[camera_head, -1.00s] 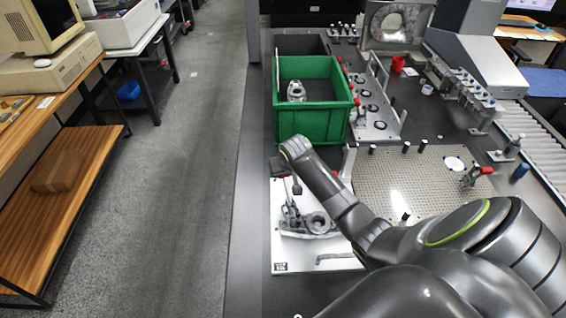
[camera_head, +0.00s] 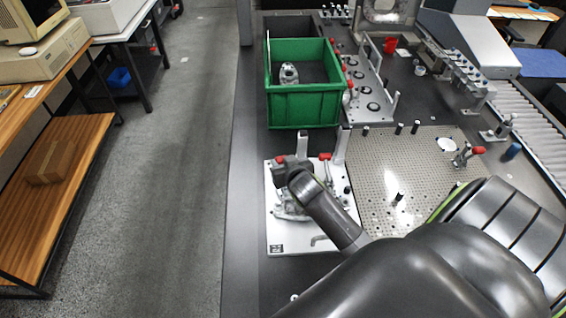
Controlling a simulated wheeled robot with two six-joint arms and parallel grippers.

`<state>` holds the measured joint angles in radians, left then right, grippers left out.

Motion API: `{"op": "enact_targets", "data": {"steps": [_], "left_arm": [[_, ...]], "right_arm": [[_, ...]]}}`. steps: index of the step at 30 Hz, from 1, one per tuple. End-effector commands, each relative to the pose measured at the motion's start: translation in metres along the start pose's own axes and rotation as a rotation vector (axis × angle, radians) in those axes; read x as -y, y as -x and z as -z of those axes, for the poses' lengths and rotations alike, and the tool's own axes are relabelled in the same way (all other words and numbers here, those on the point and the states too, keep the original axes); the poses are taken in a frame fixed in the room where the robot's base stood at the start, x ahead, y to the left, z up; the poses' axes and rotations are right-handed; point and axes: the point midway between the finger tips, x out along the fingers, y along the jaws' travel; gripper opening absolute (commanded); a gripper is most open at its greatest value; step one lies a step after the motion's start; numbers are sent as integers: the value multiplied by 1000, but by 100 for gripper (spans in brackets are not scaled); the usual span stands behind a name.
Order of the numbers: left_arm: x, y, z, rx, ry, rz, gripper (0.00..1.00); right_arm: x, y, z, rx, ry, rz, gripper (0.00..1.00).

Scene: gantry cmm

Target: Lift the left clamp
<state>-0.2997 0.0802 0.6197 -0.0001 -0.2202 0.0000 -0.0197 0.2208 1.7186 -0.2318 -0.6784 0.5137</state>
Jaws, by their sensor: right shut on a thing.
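A white fixture plate (camera_head: 290,245) lies on the dark bench, with a grey metal part (camera_head: 287,208) on it, mostly hidden by my right arm. My right gripper (camera_head: 281,176) is shut at the plate's far left, at the left clamp. The red end of the left clamp's handle (camera_head: 279,160) shows just above the gripper; the rest of that clamp is hidden. The right clamp's red handle (camera_head: 325,156) stands up to the right of the gripper. My left gripper is not in view.
A green bin (camera_head: 303,104) with a metal part (camera_head: 289,75) in it stands just beyond the plate. A perforated plate (camera_head: 400,165) with posts lies to the right. A grey fixture with red-handled clamps (camera_head: 375,110) stands behind. The floor at left is clear.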

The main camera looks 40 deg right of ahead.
Motion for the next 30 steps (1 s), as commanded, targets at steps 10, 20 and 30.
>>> {"op": "enact_targets", "data": {"steps": [10,20,30], "left_arm": [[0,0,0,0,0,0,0],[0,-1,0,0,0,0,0],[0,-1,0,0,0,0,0]], "right_arm": [[0,1,1,-13,2,1,0],[0,1,0,-10,1,1,60],[0,7,-1,-8,0,1,60]]}}
